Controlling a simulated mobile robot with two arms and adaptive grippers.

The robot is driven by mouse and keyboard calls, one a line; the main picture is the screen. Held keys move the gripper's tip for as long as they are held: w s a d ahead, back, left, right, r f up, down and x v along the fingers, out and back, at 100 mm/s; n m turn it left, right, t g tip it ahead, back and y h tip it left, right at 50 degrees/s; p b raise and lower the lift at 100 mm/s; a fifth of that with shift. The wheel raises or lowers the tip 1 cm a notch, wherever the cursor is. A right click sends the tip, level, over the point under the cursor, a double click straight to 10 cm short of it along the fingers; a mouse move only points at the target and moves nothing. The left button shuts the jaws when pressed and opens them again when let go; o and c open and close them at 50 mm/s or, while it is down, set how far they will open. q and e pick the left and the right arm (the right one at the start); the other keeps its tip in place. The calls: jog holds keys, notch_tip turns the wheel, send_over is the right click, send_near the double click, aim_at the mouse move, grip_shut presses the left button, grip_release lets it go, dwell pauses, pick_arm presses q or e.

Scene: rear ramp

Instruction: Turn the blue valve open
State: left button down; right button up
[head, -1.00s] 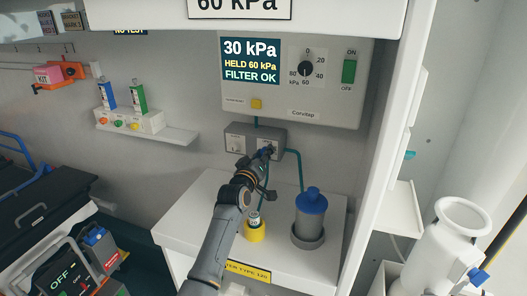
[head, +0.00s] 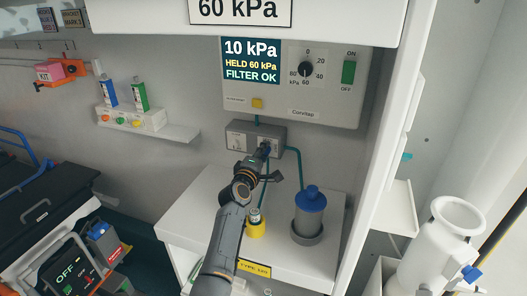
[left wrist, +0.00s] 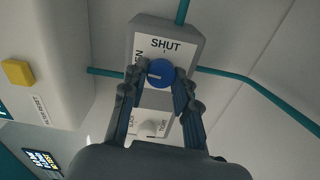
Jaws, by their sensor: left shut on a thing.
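The blue valve (left wrist: 160,73) is a round knob on a grey block (left wrist: 187,27) below the suction panel. In the left wrist view its white line points left, toward a partly hidden label ending in "EN"; "SHUT" is printed above it. My left gripper (left wrist: 161,78) is shut on the knob, one finger on each side. In the head view the left gripper (head: 265,152) reaches the right part of the block (head: 240,130) and mostly hides the knob. The panel display (head: 250,61) reads 10 kPa, HELD 60 kPa, FILTER OK. My right gripper is not in view.
A blue-lidded canister (head: 309,213) and a yellow holder (head: 256,229) stand on the white cabinet (head: 190,220) below. Teal tubes (head: 299,172) leave the block.

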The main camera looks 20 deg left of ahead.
pick_arm(q)
jog(key=shift+n, duration=0.6)
jog(key=c, duration=1)
grip_release()
jog(key=shift+c, duration=0.2)
